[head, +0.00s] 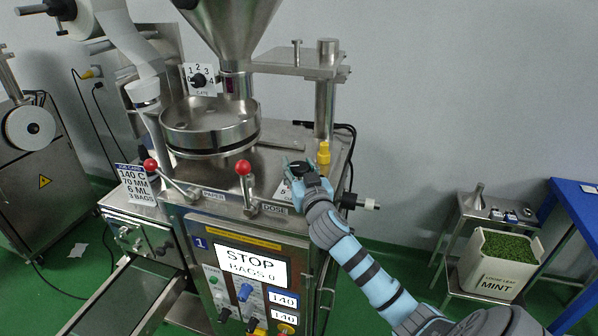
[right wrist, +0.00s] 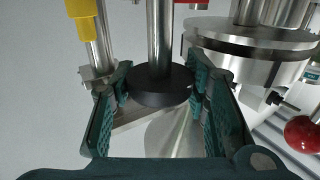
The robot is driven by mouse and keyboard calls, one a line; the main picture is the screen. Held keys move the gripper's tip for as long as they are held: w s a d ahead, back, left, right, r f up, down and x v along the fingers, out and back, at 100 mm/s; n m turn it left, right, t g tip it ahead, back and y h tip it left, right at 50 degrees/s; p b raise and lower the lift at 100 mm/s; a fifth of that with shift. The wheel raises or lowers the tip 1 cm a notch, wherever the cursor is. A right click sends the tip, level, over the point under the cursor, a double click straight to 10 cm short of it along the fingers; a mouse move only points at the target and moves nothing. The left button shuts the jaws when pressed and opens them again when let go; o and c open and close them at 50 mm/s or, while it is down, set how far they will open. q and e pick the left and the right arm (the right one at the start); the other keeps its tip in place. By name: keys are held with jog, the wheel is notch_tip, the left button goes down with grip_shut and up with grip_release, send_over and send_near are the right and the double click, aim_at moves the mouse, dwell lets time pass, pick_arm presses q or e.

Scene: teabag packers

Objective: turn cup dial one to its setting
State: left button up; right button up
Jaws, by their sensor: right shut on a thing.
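My right gripper (head: 304,176) is at the top deck of machine 1, on a dark round knob (head: 299,168) beside a white plate (head: 283,189) on which a 5 shows. In the right wrist view, the fingers (right wrist: 162,110) stand on both sides of the black knob (right wrist: 160,84), closed on it. Most of the plate is hidden by the gripper, so I cannot read the knob's setting. A job card (head: 135,184) reads 140 C, 70 MM, 6 ML, 3 BAGS. Another black dial (head: 198,80) with numbers sits higher on the machine. My left gripper is not in view.
Two red-ball levers (head: 243,168) (head: 151,165) stand left of the gripper. A yellow fitting (head: 323,154) and a steel post are close behind it. The round steel pan (head: 210,125) is to the left. The panel screen (head: 249,266) shows STOP, BAGS 0.

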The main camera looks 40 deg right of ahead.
aim_at(296, 174)
jog(key=m+g+h+b, duration=0.4)
jog(key=h+b, duration=0.1)
jog(key=m+g+h+b, duration=0.2)
jog(key=b, duration=0.1)
jog(key=shift+f+h, duration=0.25)
jog(key=shift+h, duration=0.05)
jog(key=shift+r+m+g+h+b, duration=0.2)
jog(key=shift+m+g+h+b, duration=0.3)
jog(key=shift+m+g+b, duration=0.4)
jog(key=o, duration=1.2)
jog(key=v, duration=0.7)
jog(key=shift+s+a, duration=0.2)
jog(key=shift+a, duration=0.15)
jog(key=shift+d, duration=0.1)
jog(key=shift+d, duration=0.1)
jog(key=shift+f, duration=0.1)
